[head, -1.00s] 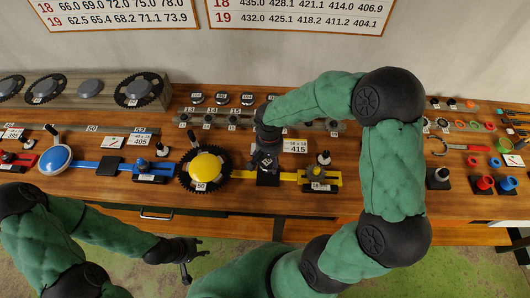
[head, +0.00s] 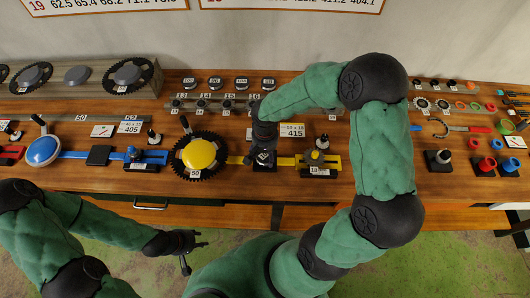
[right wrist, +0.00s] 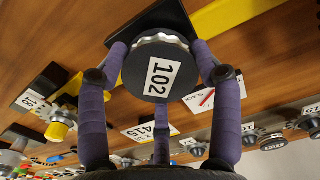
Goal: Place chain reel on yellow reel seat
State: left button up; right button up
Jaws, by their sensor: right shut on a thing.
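The chain reel (right wrist: 158,74), a dark disc with a silver toothed rim and a white "102" label, is between the three purple fingers of my right gripper (right wrist: 160,85). The gripper is shut on it. The black square plate (right wrist: 185,15) of the yellow reel seat shows behind the reel; any gap between them is hard to judge. In the head view, my right gripper (head: 263,148) is over this seat (head: 263,168) on the yellow rail, hiding most of the reel. My left gripper (head: 188,246) is open and empty in front of the bench.
A yellow-centred chainring (head: 200,155) with a lever stands left of the seat. A yellow block with a post (head: 317,160) stands right of it. A "415" card (head: 291,131) lies behind. The blue station (head: 145,157) is further left.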

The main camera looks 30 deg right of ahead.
jog(key=shift+f+b, duration=0.6)
jog(key=shift+b, duration=0.05)
dwell(0.3)
jog(key=o, duration=1.7)
jog(key=shift+r, duration=0.15)
notch_tip(320, 180, up, 12)
jog(key=shift+f, duration=0.1)
